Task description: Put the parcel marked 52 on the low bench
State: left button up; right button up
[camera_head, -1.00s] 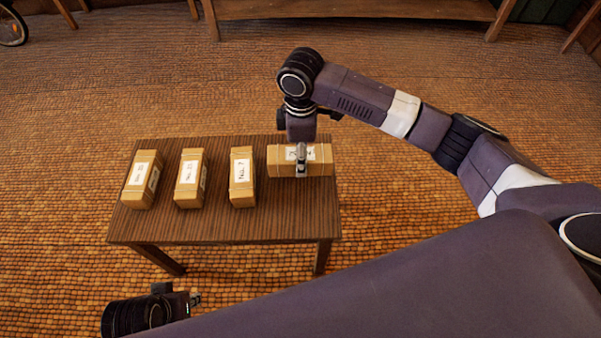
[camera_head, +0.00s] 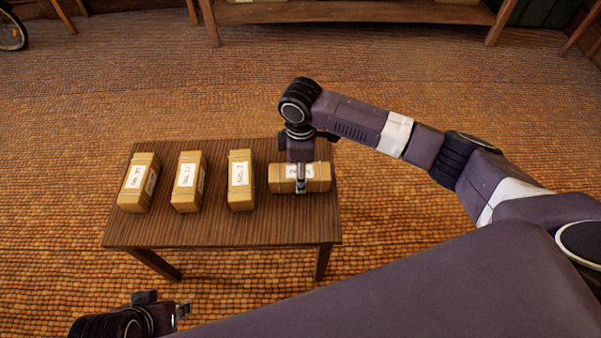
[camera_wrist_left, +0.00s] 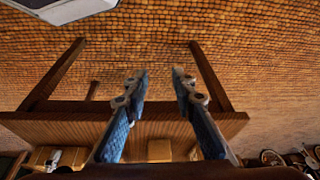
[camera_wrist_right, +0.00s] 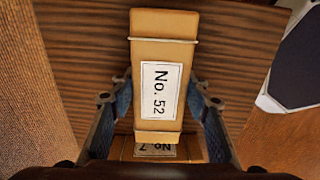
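The parcel marked 52 (camera_wrist_right: 163,60) is a tan strapped box with a white label, seen close in the right wrist view. In the head view this parcel (camera_head: 318,178) lies crosswise over the right end of the low brown bench (camera_head: 230,230). My right gripper (camera_head: 301,190) has its fingers against the parcel's two long sides. Whether the parcel's underside touches the bench top cannot be told. My left gripper (camera_head: 182,312) is low in front of the bench, empty, with fingers apart in the left wrist view (camera_wrist_left: 160,82).
A long wooden table or shelf (camera_head: 350,12) stands at the back. Open floor lies between.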

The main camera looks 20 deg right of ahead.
jog(key=o, duration=0.4)
jog(key=shift+o, duration=0.2)
jog(key=shift+r, duration=0.2)
notch_tip(320, 180, up, 2)
jog(key=shift+r+p, duration=0.25)
jog(key=shift+p, duration=0.2)
notch_tip(320, 180, up, 8)
jog(key=shift+r+p, duration=0.15)
jog(key=shift+p, duration=1.05)
pick_arm(q)
jog(key=s+x, duration=0.2)
jog(key=x, duration=0.9)
jog(key=shift+f+g, duration=0.3)
jog(key=shift+f, duration=0.05)
pick_arm(e)
jog(key=shift+r, duration=0.55)
pick_arm(q)
jog(key=shift+s+d, duration=0.1)
